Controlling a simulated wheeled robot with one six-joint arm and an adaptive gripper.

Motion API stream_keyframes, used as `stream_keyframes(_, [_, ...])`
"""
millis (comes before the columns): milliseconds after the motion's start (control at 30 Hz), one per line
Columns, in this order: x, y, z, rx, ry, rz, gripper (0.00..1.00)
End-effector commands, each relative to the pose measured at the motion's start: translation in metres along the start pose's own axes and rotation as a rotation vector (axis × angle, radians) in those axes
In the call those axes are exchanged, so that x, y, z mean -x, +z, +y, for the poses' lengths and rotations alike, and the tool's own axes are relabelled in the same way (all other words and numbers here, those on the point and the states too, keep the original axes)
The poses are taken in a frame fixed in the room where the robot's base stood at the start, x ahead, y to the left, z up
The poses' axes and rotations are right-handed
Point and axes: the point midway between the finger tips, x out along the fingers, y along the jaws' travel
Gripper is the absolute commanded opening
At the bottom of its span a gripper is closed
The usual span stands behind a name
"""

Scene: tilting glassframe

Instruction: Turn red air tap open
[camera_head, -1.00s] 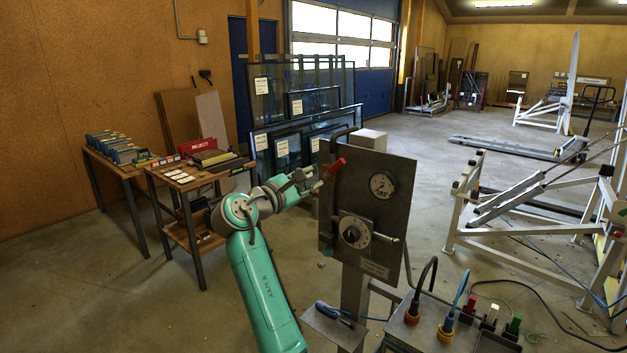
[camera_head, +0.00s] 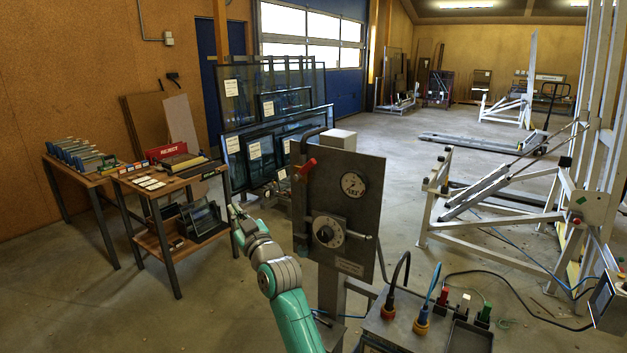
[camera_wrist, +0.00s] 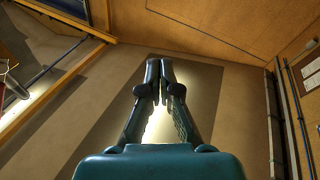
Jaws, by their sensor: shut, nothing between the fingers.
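The red air tap (camera_head: 307,167) is at the upper left of the upright grey metal panel (camera_head: 325,250) in the head view. Its small red handle looks slanted. My gripper (camera_head: 233,211) is left of the panel and lower than the tap, clear of both, over the floor beside a work table. In the wrist view my gripper (camera_wrist: 165,68) has its dark fingertips together with nothing between them. The tap is not in the wrist view, which shows brown wall and a grey-brown surface.
The panel carries a pressure gauge (camera_head: 353,184) and a round dial (camera_head: 327,232). A bench with cable plugs (camera_head: 421,322) stands in front to the right. Tables (camera_head: 165,184) and framed glass panes (camera_head: 272,122) stand to the left and behind. A white tilting frame (camera_head: 500,190) is at right.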

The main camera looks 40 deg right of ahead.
Motion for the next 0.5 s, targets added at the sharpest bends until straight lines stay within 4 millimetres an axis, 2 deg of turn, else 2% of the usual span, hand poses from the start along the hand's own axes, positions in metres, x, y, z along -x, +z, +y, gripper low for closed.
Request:
stream_keyframes(167, [0.03,-0.016,0.023,-0.517,-0.004,0.18,0.0])
stream_keyframes(267, [0.05,-0.022,0.045,-0.817,0.0,0.282,0.0])
stream_keyframes(367, [0.072,-0.022,0.071,-1.119,0.01,0.383,0.0])
stream_keyframes(500, [0.103,-0.011,0.111,-1.529,0.033,0.525,0.0])
